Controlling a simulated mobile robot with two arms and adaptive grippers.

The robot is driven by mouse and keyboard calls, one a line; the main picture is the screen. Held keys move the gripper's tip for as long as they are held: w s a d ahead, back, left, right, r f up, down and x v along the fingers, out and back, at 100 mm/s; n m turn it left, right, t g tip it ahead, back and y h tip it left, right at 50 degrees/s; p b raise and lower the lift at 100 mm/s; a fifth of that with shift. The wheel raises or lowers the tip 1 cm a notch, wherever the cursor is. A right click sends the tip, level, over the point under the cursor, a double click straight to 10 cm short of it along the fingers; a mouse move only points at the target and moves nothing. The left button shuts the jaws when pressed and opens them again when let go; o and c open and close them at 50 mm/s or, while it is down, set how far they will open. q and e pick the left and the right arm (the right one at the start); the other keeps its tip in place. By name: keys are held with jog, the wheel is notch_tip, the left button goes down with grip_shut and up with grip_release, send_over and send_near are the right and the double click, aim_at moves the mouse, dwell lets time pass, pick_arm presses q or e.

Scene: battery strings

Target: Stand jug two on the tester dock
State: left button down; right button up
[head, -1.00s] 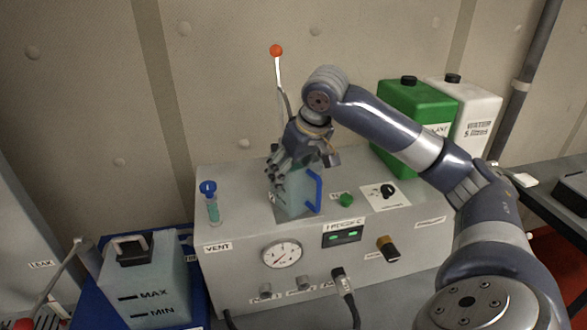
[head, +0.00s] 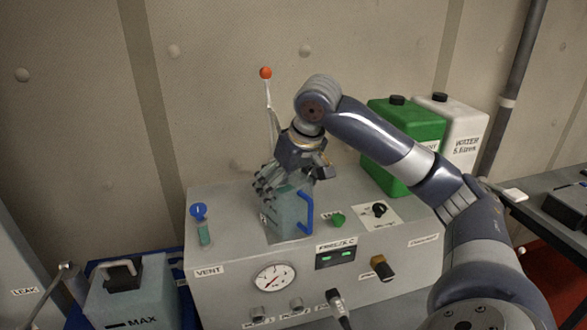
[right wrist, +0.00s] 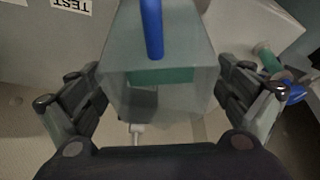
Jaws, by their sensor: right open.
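A clear grey-green jug (head: 287,214) with a blue handle stands upright on top of the grey tester (head: 225,262), towards its back middle. My right gripper (head: 280,188) is over the jug's top from above. In the right wrist view its fingers are spread on both sides of the jug (right wrist: 158,75), with gaps showing, so the gripper (right wrist: 160,102) is open. The blue handle points away from the palm there. The jug's base and any dock outline under it are partly hidden, and no number on it is readable. My left gripper is out of view.
A green can (head: 408,150) and a white water can (head: 462,135) stand behind the tester at right. A red-tipped lever (head: 265,73) rises behind; a blue-capped vent tube (head: 203,230) stands left.

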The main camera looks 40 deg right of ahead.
jog(key=shift+v, duration=4.95)
jog(key=shift+f, duration=0.1)
jog(key=shift+a, duration=0.1)
